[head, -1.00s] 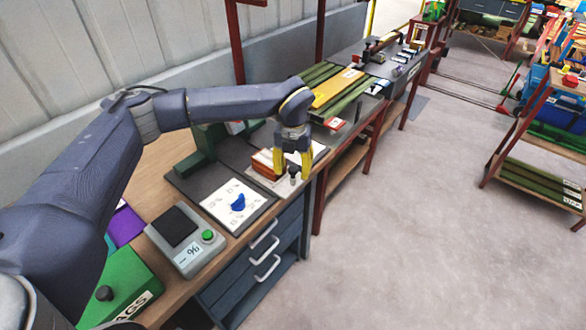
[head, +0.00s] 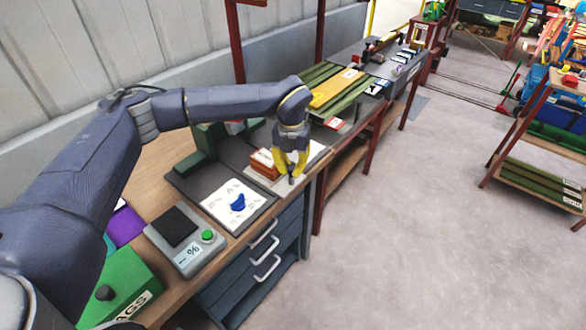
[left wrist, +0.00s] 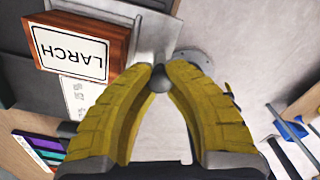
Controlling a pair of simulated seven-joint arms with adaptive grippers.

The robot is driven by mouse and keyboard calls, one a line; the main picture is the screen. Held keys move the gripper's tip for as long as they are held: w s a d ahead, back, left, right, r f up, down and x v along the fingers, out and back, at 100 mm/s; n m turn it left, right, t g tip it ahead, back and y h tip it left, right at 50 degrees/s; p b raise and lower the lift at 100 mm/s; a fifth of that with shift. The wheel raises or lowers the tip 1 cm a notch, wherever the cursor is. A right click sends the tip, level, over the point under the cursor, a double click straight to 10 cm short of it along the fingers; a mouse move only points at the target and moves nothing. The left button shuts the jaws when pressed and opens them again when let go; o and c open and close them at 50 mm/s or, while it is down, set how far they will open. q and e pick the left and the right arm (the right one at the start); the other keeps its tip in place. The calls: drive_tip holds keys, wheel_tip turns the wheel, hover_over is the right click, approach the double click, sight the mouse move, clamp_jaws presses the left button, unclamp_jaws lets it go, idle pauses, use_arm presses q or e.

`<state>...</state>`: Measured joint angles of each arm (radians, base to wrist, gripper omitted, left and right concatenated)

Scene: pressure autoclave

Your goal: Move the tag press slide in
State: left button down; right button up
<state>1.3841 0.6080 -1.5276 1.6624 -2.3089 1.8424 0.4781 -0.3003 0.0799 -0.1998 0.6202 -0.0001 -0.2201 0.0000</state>
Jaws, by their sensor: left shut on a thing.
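My left gripper (head: 290,176) is at the front edge of the bench, pointing down. Its yellow fingers are shut on a small dark knob, which shows between the fingertips in the left wrist view (left wrist: 159,78). I take the knob to be the handle of the tag press slide; the fingers hide much of what is under it. A reddish-brown block (head: 264,165) sits just left of the fingers. In the left wrist view the block carries a white label reading LARCH (left wrist: 72,51). My right gripper is not in view.
A white card with a blue piece (head: 238,202) lies on a dark mat left of the gripper. A grey scale (head: 186,241) with a green button and a green box (head: 118,287) stand nearer. Drawers with handles (head: 264,248) are below the front edge. The floor (head: 400,240) is clear.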

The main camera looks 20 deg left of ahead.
sight(262, 154)
use_arm(q)
drive_tip(key=w+a, duration=0.1)
drive_tip(key=a, duration=0.2)
drive_tip(key=w+a, duration=0.2)
drive_tip(key=a, duration=0.2)
drive_tip(key=w+a, duration=0.1)
drive_tip(key=a, duration=0.3)
drive_tip(key=shift+w, duration=0.25)
drive_tip(key=shift+a, duration=0.1)
drive_tip(key=c, duration=1.4)
unclamp_jaws()
drive_tip(key=shift+o, duration=1.4)
wheel_tip(262, 154, up, 12)
